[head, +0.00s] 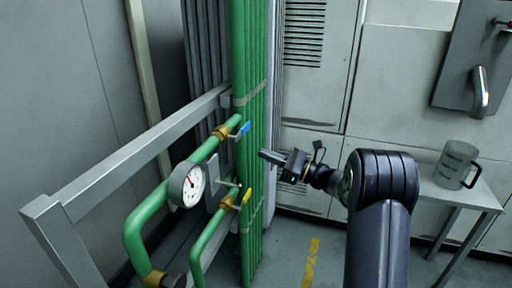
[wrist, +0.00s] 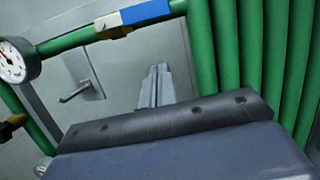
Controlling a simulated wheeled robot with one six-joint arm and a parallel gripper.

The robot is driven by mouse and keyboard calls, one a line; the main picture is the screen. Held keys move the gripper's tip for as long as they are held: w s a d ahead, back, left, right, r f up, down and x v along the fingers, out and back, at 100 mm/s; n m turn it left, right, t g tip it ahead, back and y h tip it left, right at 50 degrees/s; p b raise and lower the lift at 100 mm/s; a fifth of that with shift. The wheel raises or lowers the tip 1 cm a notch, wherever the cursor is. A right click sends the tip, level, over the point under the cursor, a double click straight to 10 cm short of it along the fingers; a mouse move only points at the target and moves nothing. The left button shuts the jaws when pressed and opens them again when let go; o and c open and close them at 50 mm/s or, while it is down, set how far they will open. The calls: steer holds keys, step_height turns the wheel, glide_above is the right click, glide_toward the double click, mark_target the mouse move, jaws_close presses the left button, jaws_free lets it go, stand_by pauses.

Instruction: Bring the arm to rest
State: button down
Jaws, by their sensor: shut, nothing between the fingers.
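My gripper (head: 264,154) is at the end of my dark arm, in the middle of the head view. It points left toward the green pipes (head: 246,120) and appears apart from them. Its fingers (wrist: 155,88) are shut together and empty in the wrist view. A blue-handled valve (head: 243,129) sits on the upper green pipe, to the upper left of my gripper. The blue handle (wrist: 145,12) also shows at the top of the wrist view. A yellow-handled valve (head: 242,198) sits lower on another green pipe.
A clear jug (head: 457,164) stands on a small table (head: 478,198) to the right of my arm. Grey cabinets (head: 318,70) stand behind. Floor with yellow marking (head: 311,262) shows below.

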steer(key=v, duration=0.5)
steer(key=shift+s+d+f, duration=0.15)
steer(key=shift+d, duration=0.05)
steer(key=w+a+r, duration=0.1)
steer(key=a+r, duration=0.2)
steer(key=a, duration=0.1)
steer(key=w+a+r+m+p, duration=0.1)
steer(key=w+a+r, duration=0.1)
steer(key=a, duration=0.3)
steer(key=shift+w+r, duration=0.25)
steer(key=shift+r, duration=0.2)
